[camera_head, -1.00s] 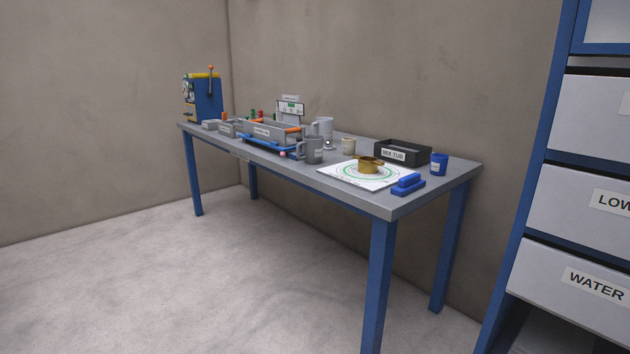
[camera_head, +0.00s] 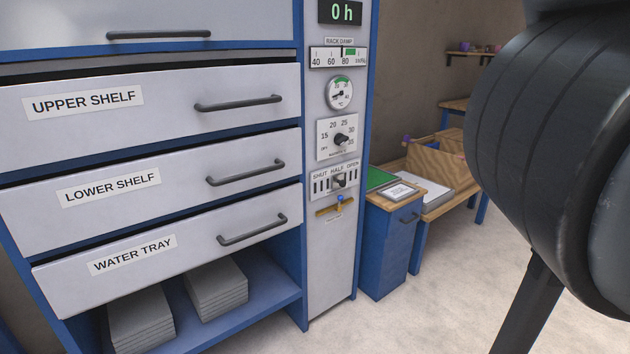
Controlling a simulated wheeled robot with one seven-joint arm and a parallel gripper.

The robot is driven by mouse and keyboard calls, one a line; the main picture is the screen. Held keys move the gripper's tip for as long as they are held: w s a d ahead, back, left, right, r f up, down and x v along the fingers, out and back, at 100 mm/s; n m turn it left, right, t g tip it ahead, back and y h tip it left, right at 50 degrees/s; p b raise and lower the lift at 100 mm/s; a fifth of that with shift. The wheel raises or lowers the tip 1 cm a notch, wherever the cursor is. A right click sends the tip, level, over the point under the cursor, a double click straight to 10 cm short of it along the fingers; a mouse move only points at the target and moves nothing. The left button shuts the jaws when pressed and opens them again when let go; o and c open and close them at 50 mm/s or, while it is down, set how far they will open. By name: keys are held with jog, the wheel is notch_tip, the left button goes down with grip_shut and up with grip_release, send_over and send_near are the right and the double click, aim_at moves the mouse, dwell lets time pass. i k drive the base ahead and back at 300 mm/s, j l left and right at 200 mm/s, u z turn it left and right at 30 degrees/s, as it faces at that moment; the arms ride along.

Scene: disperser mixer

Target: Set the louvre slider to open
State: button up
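The louvre slider (camera_head: 339,182) is a small dark knob on a pale plate marked SHUT, HALF and OPEN. The plate sits on the narrow grey control panel (camera_head: 327,262) at the right side of the cabinet. The knob appears to stand near the middle, under HALF. Dark slots show on both sides of it. My gripper is not in view. A large black part of my own arm fills the right edge, well apart from the slider.
Above the slider are a knob dial (camera_head: 340,139), a round gauge (camera_head: 340,93) and a display (camera_head: 341,12). Below it is a brass valve (camera_head: 334,206). Drawers with bar handles (camera_head: 246,175) are at left. A blue cabinet (camera_head: 388,240) stands at right. Floor is clear in front.

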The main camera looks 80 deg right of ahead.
aim_at(337, 180)
jog(key=k+l+z, duration=0.1)
jog(key=z, duration=1.95)
jog(key=i+j+z, duration=0.1)
jog(key=i+j, duration=0.1)
